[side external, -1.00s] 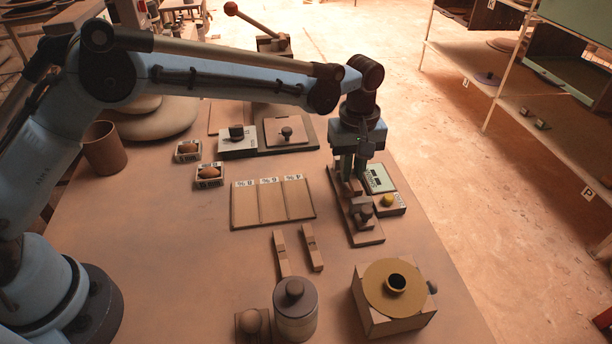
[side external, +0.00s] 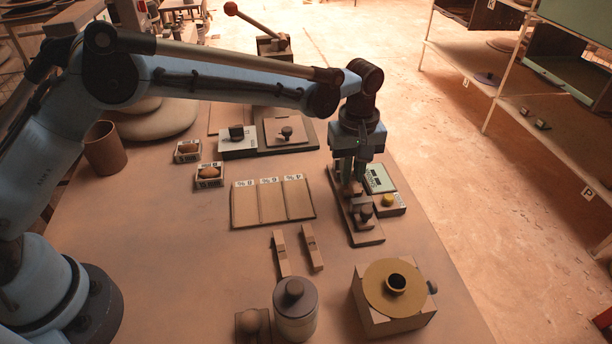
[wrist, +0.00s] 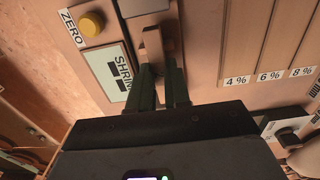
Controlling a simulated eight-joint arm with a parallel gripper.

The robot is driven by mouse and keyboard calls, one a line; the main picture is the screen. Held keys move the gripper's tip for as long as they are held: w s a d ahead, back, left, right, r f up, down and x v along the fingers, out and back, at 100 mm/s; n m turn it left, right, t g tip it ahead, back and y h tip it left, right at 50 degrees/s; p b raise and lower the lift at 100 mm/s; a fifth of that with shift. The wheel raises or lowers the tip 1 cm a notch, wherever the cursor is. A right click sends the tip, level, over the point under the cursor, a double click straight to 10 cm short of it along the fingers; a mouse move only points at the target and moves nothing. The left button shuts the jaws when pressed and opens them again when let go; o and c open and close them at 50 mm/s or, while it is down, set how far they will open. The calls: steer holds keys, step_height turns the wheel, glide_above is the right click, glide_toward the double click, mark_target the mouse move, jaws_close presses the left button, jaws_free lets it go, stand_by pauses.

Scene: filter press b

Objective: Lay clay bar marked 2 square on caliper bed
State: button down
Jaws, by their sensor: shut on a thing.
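My gripper (side external: 350,180) points down over the caliper bed (side external: 369,238), a long brown board on the right of the table. In the wrist view my gripper's green fingers (wrist: 160,78) are shut on a brown clay bar (wrist: 152,48), which sticks out past the fingertips. I cannot read a mark on this bar, and the fingers hide part of it. I cannot tell whether the bar touches the bed. Two more clay bars, a left one (side external: 282,254) and a right one (side external: 312,247), lie side by side on the table.
A display box (side external: 379,178) and a yellow ZERO button (side external: 388,200) stand right beside the bed. A board with percent-marked lanes (side external: 272,203) lies to the left. A box with a brass disc (side external: 378,290) and a lidded jar (side external: 295,312) stand in front.

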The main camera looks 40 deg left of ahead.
steer(key=c, duration=1)
jaws_free()
steer(key=s+a+r+m+t, duration=0.1)
steer(key=a+r, duration=0.2)
steer(key=r, duration=0.5)
steer(key=s+a+r+m, duration=0.1)
steer(key=a+r, duration=0.1)
steer(key=r, duration=0.6)
steer(key=s+a+f+m+t, duration=0.2)
steer(key=s+a+m+t, duration=0.1)
steer(key=s+a, duration=0.5)
steer(key=s+a+f+m+t, duration=0.3)
steer(key=s+a+m, duration=0.1)
steer(key=s+a, duration=0.4)
steer(key=shift+s, duration=1.05)
